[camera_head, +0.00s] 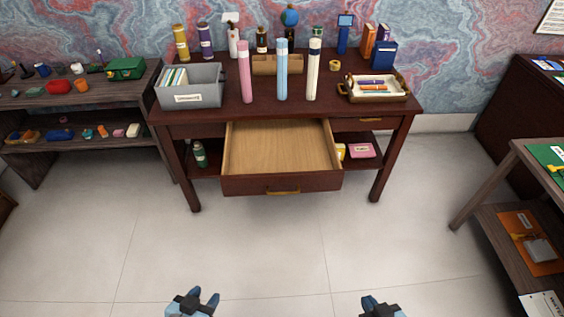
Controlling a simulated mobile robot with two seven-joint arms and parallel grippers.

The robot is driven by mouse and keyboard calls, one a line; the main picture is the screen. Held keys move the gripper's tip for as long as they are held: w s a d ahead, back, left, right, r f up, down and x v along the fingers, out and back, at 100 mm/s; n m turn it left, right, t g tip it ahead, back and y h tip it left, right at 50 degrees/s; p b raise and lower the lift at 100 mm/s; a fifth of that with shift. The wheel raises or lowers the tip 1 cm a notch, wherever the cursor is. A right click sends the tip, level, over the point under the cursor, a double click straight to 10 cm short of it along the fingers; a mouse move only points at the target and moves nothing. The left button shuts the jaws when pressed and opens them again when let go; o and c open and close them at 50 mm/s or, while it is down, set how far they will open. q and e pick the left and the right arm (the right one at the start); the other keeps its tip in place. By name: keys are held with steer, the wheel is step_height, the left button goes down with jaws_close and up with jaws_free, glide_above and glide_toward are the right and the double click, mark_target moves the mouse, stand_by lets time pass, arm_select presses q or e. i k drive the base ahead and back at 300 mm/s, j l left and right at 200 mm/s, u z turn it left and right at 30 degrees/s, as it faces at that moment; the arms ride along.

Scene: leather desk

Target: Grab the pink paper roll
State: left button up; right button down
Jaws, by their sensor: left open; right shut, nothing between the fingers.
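The pink paper roll (245,72) stands upright on the dark wooden desk (222,112), left of a blue roll (282,70) and a white roll (313,70). My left gripper (207,298) is open and empty at the bottom of the view, far in front of the desk. My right gripper (372,299) is at the bottom right of centre, shut and empty. Both grippers are well apart from the roll.
The desk's empty drawer (281,147) is pulled out toward me. A grey bin (190,87) stands left of the pink roll, and a brown holder (277,65) stands behind the rolls. A tray (377,88) is at right. The floor (270,245) in front is clear.

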mark_target(242, 45)
steer(key=i+j, duration=0.25)
steer(key=i+j+z, duration=0.1)
steer(key=i+j, duration=0.15)
steer(key=j, duration=0.25)
steer(key=i+j+z, duration=0.1)
steer(key=i+j, duration=0.4)
steer(key=j, duration=0.25)
steer(key=i+j+z, duration=0.1)
steer(key=i+j, duration=0.15)
steer(key=j, duration=0.2)
steer(key=i+j, duration=0.2)
steer(key=j, duration=0.2)
steer(key=z, duration=0.05)
